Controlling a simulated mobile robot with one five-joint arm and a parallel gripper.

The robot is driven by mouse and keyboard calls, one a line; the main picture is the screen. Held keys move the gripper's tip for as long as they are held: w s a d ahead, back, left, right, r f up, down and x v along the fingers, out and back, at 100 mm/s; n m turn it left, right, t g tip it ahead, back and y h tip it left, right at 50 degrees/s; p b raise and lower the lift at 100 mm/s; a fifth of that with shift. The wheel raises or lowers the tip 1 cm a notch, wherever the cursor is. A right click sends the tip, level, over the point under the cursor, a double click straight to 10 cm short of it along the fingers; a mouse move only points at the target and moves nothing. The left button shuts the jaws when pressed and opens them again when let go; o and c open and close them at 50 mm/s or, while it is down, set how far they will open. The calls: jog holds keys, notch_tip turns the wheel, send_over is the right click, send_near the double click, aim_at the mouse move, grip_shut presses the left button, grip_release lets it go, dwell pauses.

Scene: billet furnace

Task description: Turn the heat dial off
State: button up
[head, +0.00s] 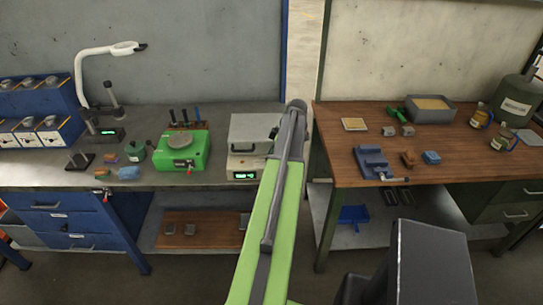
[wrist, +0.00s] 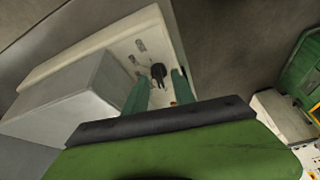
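The furnace (head: 254,133) is a pale box with a grey top and a dark handle on the left bench, with a lit green display (head: 245,175) on its front. In the wrist view, its pale front panel (wrist: 120,55) carries a black dial (wrist: 158,73). My gripper (wrist: 158,82) shows two green fingers set apart, with the dial in the gap between their tips. I cannot tell whether either finger touches the dial. In the head view my arm hides the gripper and the dial. The dial's setting is not readable.
A green device with a round plate (head: 181,150) stands left of the furnace. Small blocks (head: 128,173) and a white-armed lamp (head: 100,52) are farther left. The wooden bench (head: 330,140) is to the right, across a gap. A green object (wrist: 300,75) shows at the wrist view's right edge.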

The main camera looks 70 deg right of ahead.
jog(key=p+v, duration=1.6)
jog(key=v, duration=0.1)
jog(key=shift+r, duration=0.25)
